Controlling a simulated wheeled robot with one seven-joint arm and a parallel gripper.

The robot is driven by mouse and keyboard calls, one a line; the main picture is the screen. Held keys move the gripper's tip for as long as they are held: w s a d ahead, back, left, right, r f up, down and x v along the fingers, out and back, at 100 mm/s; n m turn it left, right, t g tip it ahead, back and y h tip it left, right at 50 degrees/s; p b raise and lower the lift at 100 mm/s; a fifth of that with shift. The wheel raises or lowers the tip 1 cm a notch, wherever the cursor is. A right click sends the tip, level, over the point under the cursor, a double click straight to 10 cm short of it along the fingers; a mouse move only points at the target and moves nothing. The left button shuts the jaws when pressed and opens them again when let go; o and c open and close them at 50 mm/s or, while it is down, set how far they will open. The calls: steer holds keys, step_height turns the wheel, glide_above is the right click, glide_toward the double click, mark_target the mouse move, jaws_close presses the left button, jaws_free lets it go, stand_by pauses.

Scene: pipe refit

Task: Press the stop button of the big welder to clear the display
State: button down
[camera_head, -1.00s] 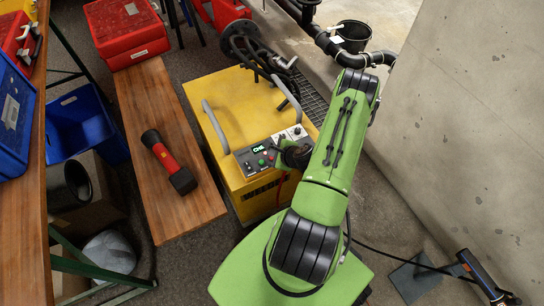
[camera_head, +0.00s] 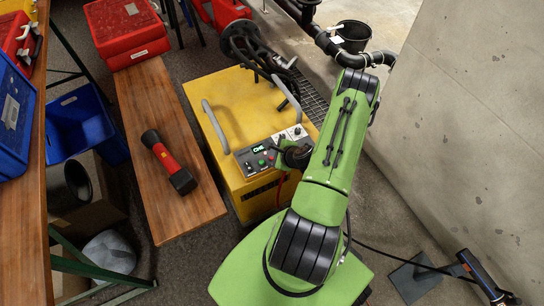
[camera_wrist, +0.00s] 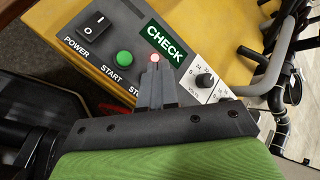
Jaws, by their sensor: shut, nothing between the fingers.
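The big welder (camera_head: 235,95) is a yellow box with a grey control panel on its near top edge. In the wrist view its green display (camera_wrist: 165,43) reads CHECK. The panel also carries a black power switch (camera_wrist: 97,25) and a green start button (camera_wrist: 123,58). The STOP label is partly covered by my fingers. A red-rimmed pale spot (camera_wrist: 154,57) shows at the fingertips; I cannot tell whether it is the stop button or a lamp. My gripper (camera_wrist: 154,66) is shut and empty, its tips over the panel at this spot. Contact cannot be told.
Grey handles (camera_head: 216,127) and black hoses (camera_head: 250,45) rise from the welder. A wooden bench (camera_head: 150,100) with a red-and-black torch (camera_head: 168,160) stands left, a concrete wall (camera_head: 475,120) right.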

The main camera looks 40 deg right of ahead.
steer(key=shift+f+b, duration=0.45)
steer(key=shift+f+b, duration=0.4)
steer(key=shift+f, duration=0.05)
stand_by(0.6)
steer(key=shift+r, duration=0.15)
steer(key=shift+r+p, duration=0.75)
steer(key=shift+r, duration=0.05)
step_height(320, 180, up, 5)
steer(key=p, duration=0.4)
steer(key=shift+r, duration=0.1)
stand_by(0.6)
